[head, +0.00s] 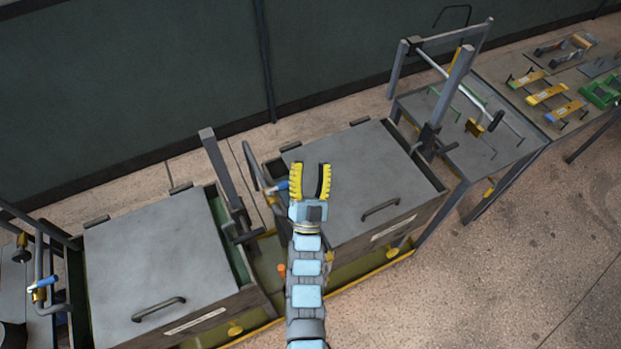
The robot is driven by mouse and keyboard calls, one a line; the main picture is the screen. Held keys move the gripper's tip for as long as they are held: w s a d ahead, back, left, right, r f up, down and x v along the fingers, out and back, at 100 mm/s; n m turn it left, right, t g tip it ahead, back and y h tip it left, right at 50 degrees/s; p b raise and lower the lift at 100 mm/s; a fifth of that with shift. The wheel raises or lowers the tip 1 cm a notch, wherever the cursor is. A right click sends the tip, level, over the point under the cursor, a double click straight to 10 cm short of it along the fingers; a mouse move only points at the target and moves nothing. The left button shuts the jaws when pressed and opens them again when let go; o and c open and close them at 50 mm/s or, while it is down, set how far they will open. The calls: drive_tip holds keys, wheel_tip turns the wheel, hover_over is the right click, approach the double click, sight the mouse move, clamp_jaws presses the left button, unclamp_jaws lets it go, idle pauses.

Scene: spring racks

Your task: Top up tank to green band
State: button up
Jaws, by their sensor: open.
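Two tanks with closed grey lids stand side by side, the left tank (160,260) and the right tank (350,180). Each lid has a dark bar handle, and each front has a pale label strip. A bent grey pipe with a blue-handled tap (282,186) stands at the right tank's left side. Another blue-handled tap (43,284) is left of the left tank. My gripper (310,168) has yellow ribbed fingers, spread and empty. It appears above the right lid's left part, right of the near tap; contact cannot be told. The lids hide the liquid levels, and I cannot make out a green band.
Upright posts (222,175) rise between the tanks and at the right. A rack table (480,150) with a long rod stands right of the tanks. A further table (550,80) holds yellow, blue and green fixtures. Speckled floor (520,260) is clear at lower right.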

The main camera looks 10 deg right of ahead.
drive_tip(key=w+d+f+m+g+y+b, duration=0.25)
drive_tip(key=w+f+g, duration=0.2)
drive_tip(key=w, duration=0.55)
drive_tip(key=w+d+f+m+g+y+b, duration=0.1)
drive_tip(key=w+d+f+m+g+b, duration=0.15)
drive_tip(key=w+f, duration=0.55)
drive_tip(key=m+g+y+b, duration=0.1)
drive_tip(key=g+y+b, duration=0.65)
drive_tip(key=g, duration=0.95)
approach(287, 183)
drive_tip(key=x, duration=1)
drive_tip(key=shift+p, duration=0.4)
clamp_jaws()
